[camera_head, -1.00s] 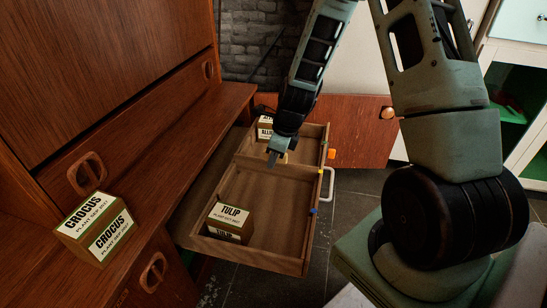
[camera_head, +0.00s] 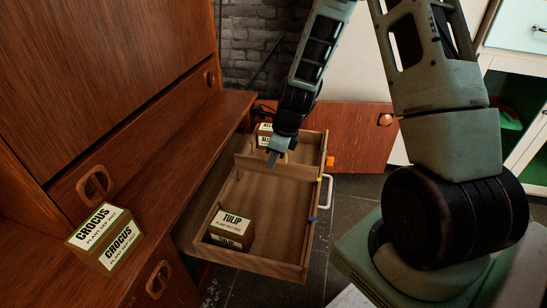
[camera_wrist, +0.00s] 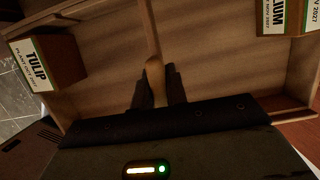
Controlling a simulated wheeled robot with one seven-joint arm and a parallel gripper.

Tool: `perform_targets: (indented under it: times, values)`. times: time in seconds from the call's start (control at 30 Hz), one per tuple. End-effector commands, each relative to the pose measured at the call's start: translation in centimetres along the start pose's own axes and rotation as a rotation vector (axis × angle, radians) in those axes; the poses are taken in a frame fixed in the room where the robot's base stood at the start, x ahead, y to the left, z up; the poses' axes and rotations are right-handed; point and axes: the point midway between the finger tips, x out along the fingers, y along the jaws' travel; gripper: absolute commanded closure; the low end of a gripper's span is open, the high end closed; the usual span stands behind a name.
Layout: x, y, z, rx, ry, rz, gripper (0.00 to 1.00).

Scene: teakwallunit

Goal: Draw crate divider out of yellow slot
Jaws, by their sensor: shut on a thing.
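The wooden crate divider (camera_head: 298,171) stands upright across the drawer (camera_head: 265,262), its right end near the yellow marker (camera_head: 320,179). My gripper (camera_head: 272,162) points down over the divider and is shut on its raised middle tab. In the wrist view the rounded tan tab (camera_wrist: 155,82) sits between the dark fingers (camera_wrist: 156,98), and the divider's thin edge (camera_wrist: 149,30) runs away from it. I cannot tell whether its lower edge is clear of the slot.
The Tulip box (camera_head: 232,228) lies in the near part of the drawer, the Allium box (camera_head: 265,131) in the far part. An orange marker (camera_head: 330,160) and a blue one (camera_head: 312,219) sit on the right wall. The Crocus box (camera_head: 105,238) stands on the cabinet ledge (camera_head: 150,195).

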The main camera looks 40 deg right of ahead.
Motion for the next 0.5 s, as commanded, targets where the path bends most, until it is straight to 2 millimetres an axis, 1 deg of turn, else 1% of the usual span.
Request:
perform_targets:
  times: [0.03, 0.5]
  values:
    - [-0.3, 0.0, 0.1, 0.0, 0.0, 0.0, 1.0]
    - [-1.7, 0.0, 0.5, -0.001, 0.0, 0.0, 1.0]
